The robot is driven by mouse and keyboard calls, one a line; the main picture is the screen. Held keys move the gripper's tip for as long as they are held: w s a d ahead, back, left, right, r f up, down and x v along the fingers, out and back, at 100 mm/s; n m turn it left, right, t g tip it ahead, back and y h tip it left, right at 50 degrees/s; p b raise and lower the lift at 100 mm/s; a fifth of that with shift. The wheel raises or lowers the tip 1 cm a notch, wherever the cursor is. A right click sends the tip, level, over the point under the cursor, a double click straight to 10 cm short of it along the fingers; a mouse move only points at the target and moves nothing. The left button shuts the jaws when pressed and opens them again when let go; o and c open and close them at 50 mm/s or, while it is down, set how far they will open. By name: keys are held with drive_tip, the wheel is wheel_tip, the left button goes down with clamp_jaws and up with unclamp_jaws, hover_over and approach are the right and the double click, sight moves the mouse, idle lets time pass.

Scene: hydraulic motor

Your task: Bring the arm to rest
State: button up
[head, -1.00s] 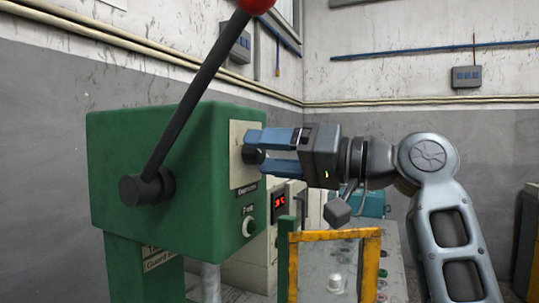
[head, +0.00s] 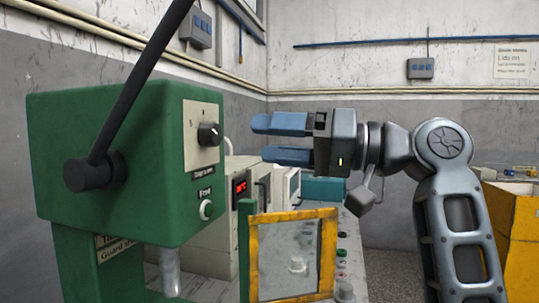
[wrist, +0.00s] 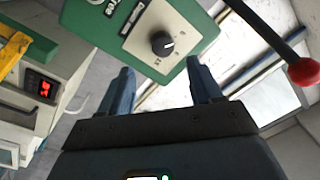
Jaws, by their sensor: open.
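My gripper (head: 268,141) has blue fingers. It is open and empty, in the air to the right of the green machine head (head: 130,150). The black selector knob (head: 209,134) sits on a pale plate on that machine's front face. A clear gap lies between the fingertips and the knob. In the wrist view the knob (wrist: 162,43) shows ahead of the two spread fingers (wrist: 163,84), with nothing between them.
A yellow-framed clear guard (head: 291,255) stands below my gripper. A black lever (head: 140,85) rises from the machine's side; its red ball (wrist: 303,72) shows in the wrist view. Behind is a cabinet with a red display (head: 241,186). A yellow container (head: 518,235) stands at right.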

wheel_tip(320, 180, down, 12)
drive_tip(key=w+d+m+t+h, duration=0.2)
drive_tip(key=m+t, duration=0.2)
drive_tip(key=s+d+f+m+t+h, duration=0.1)
drive_tip(key=s+d+f+m+h, duration=0.1)
drive_tip(key=f, duration=0.6)
drive_tip(key=s+d+f+m+t+h+p, duration=0.1)
drive_tip(key=s+d+f+m+t+h, duration=0.1)
drive_tip(key=s+d+f+h, duration=0.2)
drive_tip(key=s+d+f+m+t+h, duration=0.2)
drive_tip(key=s+f, duration=0.4)
drive_tip(key=f, duration=0.6)
drive_tip(key=shift+s+d+f+m+h, duration=0.3)
drive_tip(key=shift+d+h, duration=0.1)
drive_tip(key=shift+h, duration=0.4)
drive_tip(key=s+d+f+h, duration=0.2)
drive_tip(key=s+d+f, duration=0.1)
drive_tip(key=s, duration=0.5)
drive_tip(key=s+d+f+h, duration=0.3)
drive_tip(key=s, duration=0.6)
drive_tip(key=s+r+n, duration=0.2)
drive_tip(key=s+r, duration=0.1)
drive_tip(key=s, duration=0.5)
drive_tip(key=s+d+r+n+h+p, duration=0.1)
drive_tip(key=s+r+n, duration=0.1)
drive_tip(key=s, duration=0.6)
drive_tip(key=shift+s+r, duration=0.3)
drive_tip(key=shift+r, duration=0.45)
drive_tip(key=shift+d, duration=0.1)
